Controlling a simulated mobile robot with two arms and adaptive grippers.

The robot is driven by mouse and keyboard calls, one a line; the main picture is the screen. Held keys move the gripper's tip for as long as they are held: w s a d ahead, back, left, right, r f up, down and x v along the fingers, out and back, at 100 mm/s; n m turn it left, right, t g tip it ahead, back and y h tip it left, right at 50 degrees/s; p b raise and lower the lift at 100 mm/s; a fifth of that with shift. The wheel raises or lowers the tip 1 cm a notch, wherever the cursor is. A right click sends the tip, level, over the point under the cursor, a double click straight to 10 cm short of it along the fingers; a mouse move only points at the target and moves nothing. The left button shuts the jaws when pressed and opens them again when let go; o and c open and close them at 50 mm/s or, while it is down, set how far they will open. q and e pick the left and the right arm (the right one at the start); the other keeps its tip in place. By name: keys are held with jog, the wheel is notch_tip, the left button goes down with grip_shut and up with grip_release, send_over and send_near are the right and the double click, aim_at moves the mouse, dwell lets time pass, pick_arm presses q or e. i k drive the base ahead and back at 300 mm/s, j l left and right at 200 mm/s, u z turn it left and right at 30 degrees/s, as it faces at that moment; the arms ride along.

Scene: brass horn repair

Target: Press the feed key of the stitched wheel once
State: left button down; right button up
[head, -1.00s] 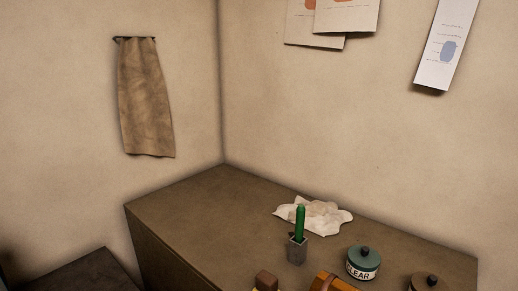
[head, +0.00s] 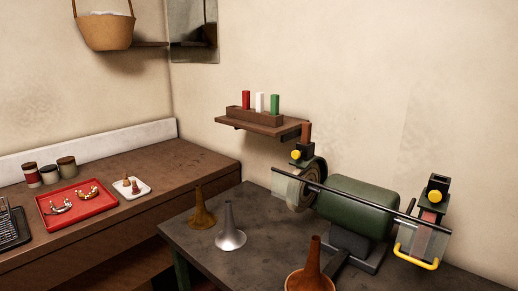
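A green double-ended polishing machine (head: 350,205) stands on a dark bench in the head view. A pale buffing wheel (head: 296,192) sits at its left end, partly behind a clear guard. Above it is a dark feeder with a round yellow key (head: 296,155) and a brown bar standing in it. At the right end, another dark feeder with a yellow key (head: 436,196) stands over a wheel largely hidden by its guard and a yellow loop. I cannot tell for sure which wheel is stitched. Neither of my grippers is in view.
Two upright horn bells, brass (head: 202,210) and silver (head: 230,232), and a copper-brown one (head: 311,272) stand on the bench (head: 265,255) before the machine. A wall shelf (head: 262,125) holds red, white and green bars. A red tray (head: 77,207) lies on the left counter.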

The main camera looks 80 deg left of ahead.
aim_at(296, 154)
jog(key=u, duration=2.1)
jog(key=j+z, duration=0.2)
jog(key=k+l, duration=0.05)
jog(key=l, duration=0.05)
